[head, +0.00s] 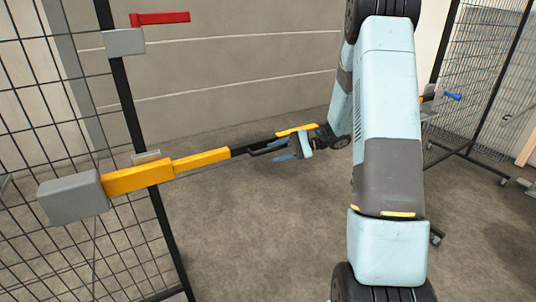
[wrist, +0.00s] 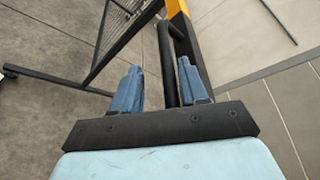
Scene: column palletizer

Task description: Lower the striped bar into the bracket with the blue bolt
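The striped bar (head: 140,178), yellow and black, runs from a grey block (head: 72,199) at left toward my arm in the head view. My arm hides part of it. A yellow piece in line with it shows right of my arm, by the grey bracket with the blue bolt (head: 452,97). The bracket is partly hidden; I cannot tell whether the bar's end is in it. My gripper (wrist: 158,88) is open around the bar's black handle (wrist: 165,52), with a gap on the left finger's side. The bar's yellow part (wrist: 176,8) also shows in the wrist view.
Mesh fences (head: 488,60) stand on both sides, the right one on wheeled feet. The concrete floor (head: 260,235) below the bar is clear. A panelled wall (head: 230,70) stands behind.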

